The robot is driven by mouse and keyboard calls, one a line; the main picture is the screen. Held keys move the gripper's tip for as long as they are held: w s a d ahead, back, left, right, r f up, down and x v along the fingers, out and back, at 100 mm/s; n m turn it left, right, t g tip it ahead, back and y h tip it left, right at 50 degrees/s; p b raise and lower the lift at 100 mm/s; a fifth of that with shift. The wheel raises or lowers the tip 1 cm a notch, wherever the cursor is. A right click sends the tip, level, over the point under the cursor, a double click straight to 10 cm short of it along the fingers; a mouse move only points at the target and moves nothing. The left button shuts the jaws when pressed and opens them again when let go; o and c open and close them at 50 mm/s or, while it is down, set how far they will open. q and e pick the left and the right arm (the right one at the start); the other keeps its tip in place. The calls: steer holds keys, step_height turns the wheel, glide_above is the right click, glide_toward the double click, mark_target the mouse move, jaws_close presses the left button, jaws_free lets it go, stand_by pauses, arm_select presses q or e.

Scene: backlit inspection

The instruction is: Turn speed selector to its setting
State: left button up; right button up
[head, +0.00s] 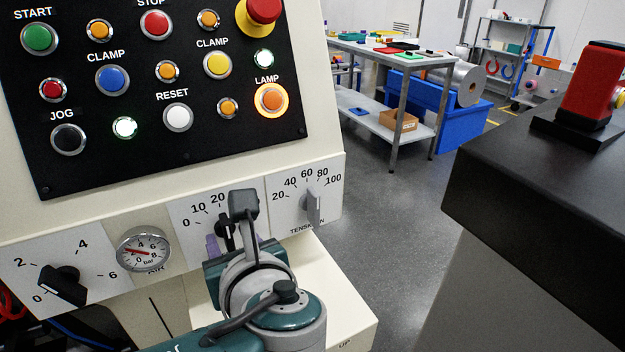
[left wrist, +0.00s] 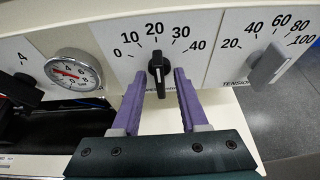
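The speed selector is the black knob (head: 226,232) on the middle white dial plate marked from 0 to 40. In the left wrist view the knob (left wrist: 157,68) stands nearly upright, with its white line near 20. The label below is mostly hidden by the fingers. My left gripper (left wrist: 160,75) is open, with one purple finger on each side of the knob. Gaps show between the knob and both fingers. In the head view my left gripper (head: 222,243) is largely hidden by its own wrist. My right gripper is in neither view.
The grey tension knob (head: 312,205) is close on the right. The air gauge (head: 144,249) and another black knob (head: 63,285) are on the left. A panel of lit buttons (head: 177,117) is above. A dark-topped table (head: 540,165) stands right, with floor between.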

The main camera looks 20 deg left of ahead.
arm_select(q)
steer(key=shift+d, duration=0.1)
steer(key=shift+s+d+r, duration=0.2)
steer(key=shift+s+d, duration=0.05)
steer(key=shift+s, duration=0.05)
steer(key=p+v, duration=0.1)
steer(key=v, duration=0.8)
steer(key=shift+p, duration=0.3)
